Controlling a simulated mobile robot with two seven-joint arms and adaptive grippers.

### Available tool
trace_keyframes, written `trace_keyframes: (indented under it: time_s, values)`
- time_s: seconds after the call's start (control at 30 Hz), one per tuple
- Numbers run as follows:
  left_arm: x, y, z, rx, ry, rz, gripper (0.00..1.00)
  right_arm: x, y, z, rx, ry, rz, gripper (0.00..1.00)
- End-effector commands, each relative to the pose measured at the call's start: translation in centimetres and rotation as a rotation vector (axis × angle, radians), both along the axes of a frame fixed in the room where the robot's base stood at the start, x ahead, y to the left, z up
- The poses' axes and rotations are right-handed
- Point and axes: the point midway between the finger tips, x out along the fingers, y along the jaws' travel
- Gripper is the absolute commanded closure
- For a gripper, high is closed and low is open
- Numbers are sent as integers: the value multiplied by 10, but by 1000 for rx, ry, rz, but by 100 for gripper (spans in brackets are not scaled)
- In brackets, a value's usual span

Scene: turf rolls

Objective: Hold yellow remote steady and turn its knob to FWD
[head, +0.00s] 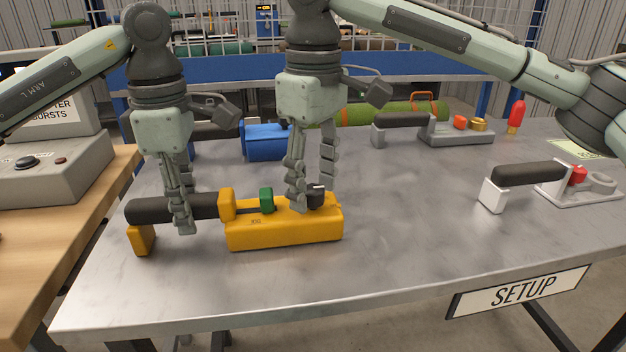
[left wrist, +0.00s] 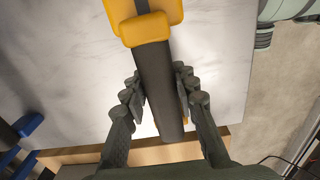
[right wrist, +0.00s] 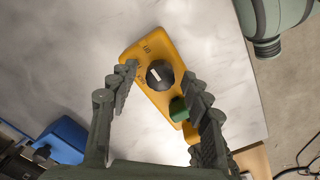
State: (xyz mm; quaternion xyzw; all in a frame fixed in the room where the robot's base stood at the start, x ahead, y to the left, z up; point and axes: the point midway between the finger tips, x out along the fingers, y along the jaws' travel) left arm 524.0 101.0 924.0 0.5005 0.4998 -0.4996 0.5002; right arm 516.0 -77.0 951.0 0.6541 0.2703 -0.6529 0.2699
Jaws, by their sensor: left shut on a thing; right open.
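The yellow remote (head: 285,233) lies on the metal table, its black handle (head: 150,210) pointing left. My left gripper (head: 182,228) is shut on the handle; the left wrist view shows its fingers on both sides of the handle (left wrist: 158,85). A black knob (head: 316,193) sits on top of the remote's right part. My right gripper (head: 314,203) is open, its fingers down on either side of the knob. In the right wrist view the knob (right wrist: 160,73) has a white pointer mark. Dark lettering on the yellow top is too small to read surely. A green button (right wrist: 178,108) sits beside the knob.
A blue remote (head: 265,142) lies behind the yellow one. A grey remote (head: 460,133) and a white remote (head: 492,195) lie at the right. A grey control box (head: 45,175) stands at the left. The table's front and middle right are clear.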

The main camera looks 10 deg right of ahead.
Motion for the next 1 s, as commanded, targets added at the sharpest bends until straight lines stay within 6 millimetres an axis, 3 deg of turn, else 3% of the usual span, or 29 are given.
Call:
trace_keyframes:
  time_s: [0.07,0.47,0.77,1.0]
  values:
    - [0,1,-3,3,3,2,100,0,0,0,0,0,0,51]
    - [0,1,-2,3,3,1,100,0,0,0,0,0,0,99]
    - [0,1,-2,3,3,1,100,0,0,0,-1,0,35,100]
    - [0,1,-2,3,3,1,100,0,1,-1,0,1,170,100]
